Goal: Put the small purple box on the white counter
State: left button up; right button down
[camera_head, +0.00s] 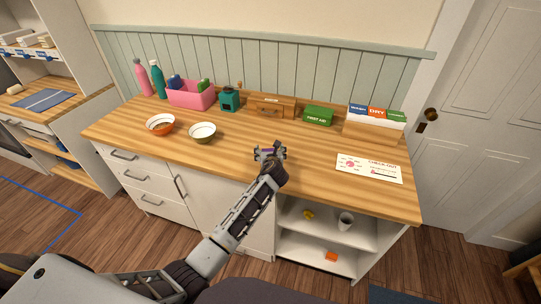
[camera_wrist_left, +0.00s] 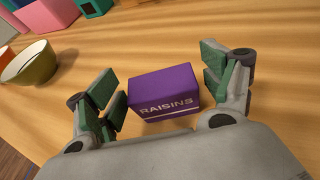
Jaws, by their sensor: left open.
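The small purple box (camera_wrist_left: 164,92), marked "RAISINS", sits on the wooden top of the white counter (camera_head: 310,168). In the left wrist view it lies between the two green-padded fingers of my left gripper (camera_wrist_left: 165,92), with a gap on either side. In the head view my left gripper (camera_head: 269,152) is over the middle of the counter top, and only a bit of purple shows between its fingers. The gripper is open. My right gripper is in neither view.
Behind are a pink bin (camera_head: 192,97), a teal container (camera_head: 229,99), a wooden box (camera_head: 270,107) and a green first aid box (camera_head: 318,116). A check-out card (camera_head: 369,167) lies at right.

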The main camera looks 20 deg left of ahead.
pick_arm(q)
jog(key=shift+r, duration=0.1)
jog(key=v, duration=1.2)
dwell(0.4)
jog(key=shift+s, duration=0.1)
dwell(0.5)
